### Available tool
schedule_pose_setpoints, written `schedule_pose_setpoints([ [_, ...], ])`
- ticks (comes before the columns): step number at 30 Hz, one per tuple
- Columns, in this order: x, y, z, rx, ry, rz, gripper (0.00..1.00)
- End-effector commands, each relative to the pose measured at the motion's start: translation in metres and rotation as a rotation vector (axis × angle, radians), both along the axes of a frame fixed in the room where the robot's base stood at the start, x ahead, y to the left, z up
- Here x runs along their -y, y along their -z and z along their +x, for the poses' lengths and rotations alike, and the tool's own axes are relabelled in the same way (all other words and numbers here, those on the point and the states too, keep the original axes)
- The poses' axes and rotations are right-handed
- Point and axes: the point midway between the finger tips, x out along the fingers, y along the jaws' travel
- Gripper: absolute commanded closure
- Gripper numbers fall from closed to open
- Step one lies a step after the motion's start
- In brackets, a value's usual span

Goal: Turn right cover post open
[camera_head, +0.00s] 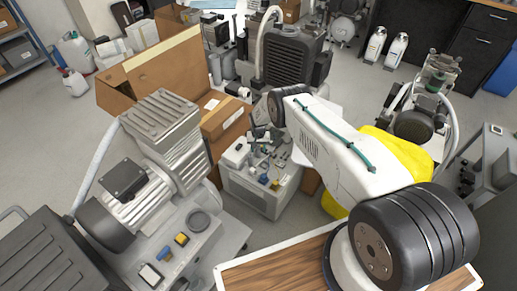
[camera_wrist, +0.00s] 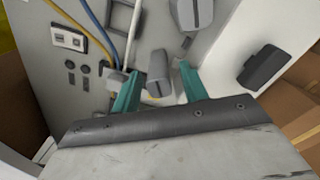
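My gripper (camera_wrist: 160,70) shows in the wrist view with two teal fingers spread apart. It is open. A grey, rounded post (camera_wrist: 159,73) with a slot in its lower end appears between the fingers, with a visible gap on both sides. Whether it is level with the fingertips in depth I cannot tell. A second grey knob-like part (camera_wrist: 192,12) is above, and a dark block (camera_wrist: 264,67) is to the right. No label tells which is the right cover post. In the head view my arm hides the gripper; an open-topped white unit (camera_head: 262,190) is beside it.
In the head view, a large compressor (camera_head: 145,190), cardboard boxes (camera_head: 165,75) and a yellow object (camera_head: 400,148) crowd the unit.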

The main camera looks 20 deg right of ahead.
Motion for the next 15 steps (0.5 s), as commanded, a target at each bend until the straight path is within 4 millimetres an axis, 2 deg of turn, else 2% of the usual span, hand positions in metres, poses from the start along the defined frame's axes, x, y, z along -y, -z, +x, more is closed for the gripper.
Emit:
schedule_pose_setpoints([
  [5, 0.000, -0.005, 0.000, 0.000, -0.001, 0.000, 0.56],
  [15, 0.000, -0.054, 0.001, 0.001, 0.000, 0.000, 0.56],
])
